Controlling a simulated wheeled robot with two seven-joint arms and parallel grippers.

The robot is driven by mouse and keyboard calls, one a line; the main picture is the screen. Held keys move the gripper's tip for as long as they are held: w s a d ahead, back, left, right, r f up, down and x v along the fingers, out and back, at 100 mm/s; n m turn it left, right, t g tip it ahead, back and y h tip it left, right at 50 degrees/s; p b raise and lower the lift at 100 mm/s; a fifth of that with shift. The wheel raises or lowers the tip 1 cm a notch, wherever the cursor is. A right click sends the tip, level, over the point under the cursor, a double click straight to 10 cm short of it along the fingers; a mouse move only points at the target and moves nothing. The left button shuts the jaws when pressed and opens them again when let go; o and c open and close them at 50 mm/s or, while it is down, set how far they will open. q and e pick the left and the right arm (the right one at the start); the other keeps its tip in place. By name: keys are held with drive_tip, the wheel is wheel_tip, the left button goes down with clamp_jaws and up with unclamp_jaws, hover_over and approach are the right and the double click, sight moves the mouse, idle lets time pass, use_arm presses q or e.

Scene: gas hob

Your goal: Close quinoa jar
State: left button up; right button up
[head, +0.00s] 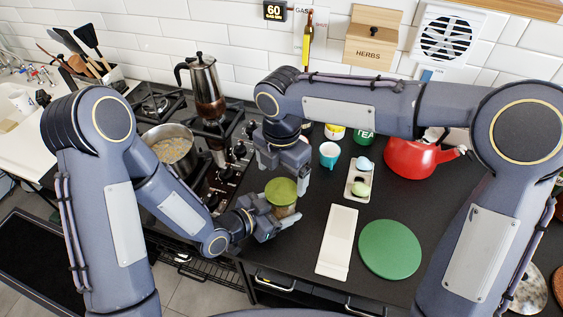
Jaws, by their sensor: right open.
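The quinoa jar (285,212) is near the front edge of the dark counter, right of the hob. Its green lid (281,190) sits at its top; I cannot tell how tightly it is seated. My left gripper (275,226) comes in from the left, with its fingers around the lower part of the jar, and appears shut on it. The fingers hide part of the jar body. My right gripper (288,179) points down from above, open, with its fingertips beside and just behind the lid. I cannot tell whether they touch it.
Right of the jar are a white rest (337,243), a green round board (390,249), an egg tray (350,190) and a teal cup (329,154). A red kettle (412,158) stands behind. A steel pot (174,151) and a moka pot (207,90) are at the hob.

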sight(282, 190)
wheel_tip(282, 190, down, 5)
drive_tip(key=shift+r, duration=0.1)
idle(0.3)
drive_tip(key=c, duration=1)
drive_tip(key=m, duration=0.9)
drive_tip(key=shift+m, duration=0.4)
drive_tip(key=o, duration=1.1)
drive_tip(key=shift+c, duration=0.2)
